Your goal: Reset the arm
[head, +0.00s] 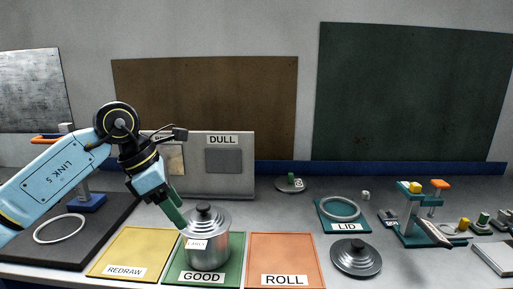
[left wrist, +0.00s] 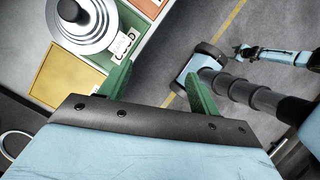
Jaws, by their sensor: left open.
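My left gripper (head: 177,212) is open and empty, its green fingers pointing down just left of the steel pot's lid in the head view. In the left wrist view its two fingers (left wrist: 160,85) stand wide apart with nothing between them. The lidded steel pot (head: 208,255) stands on the green GOOD mat (head: 235,270); its lid with a dark knob shows beside the fingers in the left wrist view (left wrist: 88,30). What seems to be my right arm shows small in the left wrist view; its gripper (left wrist: 243,52) is too small to read.
A yellow REDRAW mat (head: 135,250) and an orange ROLL mat (head: 285,260) flank the green one, both empty. A loose lid (head: 356,258) lies to the right. A ring lies on the LID mat (head: 345,226). A teal fixture (head: 410,225) and small parts stand far right.

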